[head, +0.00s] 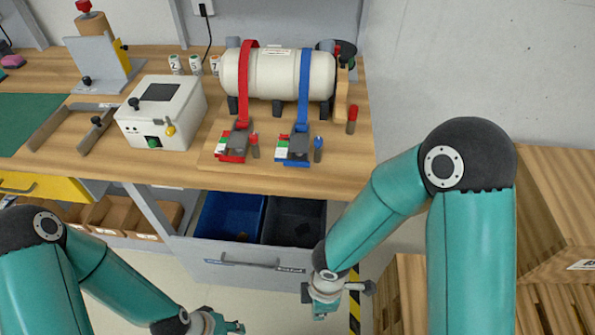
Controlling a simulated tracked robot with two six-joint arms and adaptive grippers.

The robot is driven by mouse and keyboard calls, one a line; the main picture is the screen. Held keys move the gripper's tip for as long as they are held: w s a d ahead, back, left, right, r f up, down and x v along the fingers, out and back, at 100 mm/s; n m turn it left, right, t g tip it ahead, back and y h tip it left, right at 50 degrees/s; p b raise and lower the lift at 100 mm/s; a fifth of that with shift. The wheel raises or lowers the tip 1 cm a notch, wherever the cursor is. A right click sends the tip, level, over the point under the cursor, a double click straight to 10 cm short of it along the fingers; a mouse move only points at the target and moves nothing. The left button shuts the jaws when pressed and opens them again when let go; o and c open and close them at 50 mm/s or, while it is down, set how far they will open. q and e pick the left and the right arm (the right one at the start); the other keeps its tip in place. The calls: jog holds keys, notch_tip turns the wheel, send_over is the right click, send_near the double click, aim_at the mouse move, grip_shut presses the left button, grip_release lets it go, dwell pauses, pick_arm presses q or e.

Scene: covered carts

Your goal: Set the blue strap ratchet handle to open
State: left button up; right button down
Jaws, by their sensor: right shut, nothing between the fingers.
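The blue strap (304,85) runs over a white cylindrical tank (270,74) on the workbench and down to a blue ratchet (294,150) near the front edge. A grey handle part and a blue-tipped lever (318,148) show at this ratchet; its exact setting is too small to tell. My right gripper (320,310) is shut and empty, low in front of the bench, below and apart from the ratchet. My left gripper (232,326) is at the bottom edge, partly cut off, far from the ratchet; its jaws are unclear.
A red strap (243,90) with a red ratchet (233,146) is just left of the blue one. A white box (160,112) stands further left. An open drawer (240,253) with bins juts out below the bench. Wooden crates (555,215) stand at the right.

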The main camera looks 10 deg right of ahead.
jog(key=w+d+r+n+t+h, duration=0.2)
jog(key=w+r+n+t+h, duration=0.15)
jog(key=w+r+n, duration=0.4)
jog(key=n+t, duration=0.9)
jog(key=t, duration=0.1)
send_near(299, 145)
jog(key=s+a+f, duration=0.2)
jog(key=s, duration=0.5)
jog(key=shift+m+g+h, duration=0.25)
jog(key=p+x, duration=0.1)
jog(key=x, duration=0.8)
jog(key=shift+w+d, duration=0.15)
jog(key=shift+w, duration=0.1)
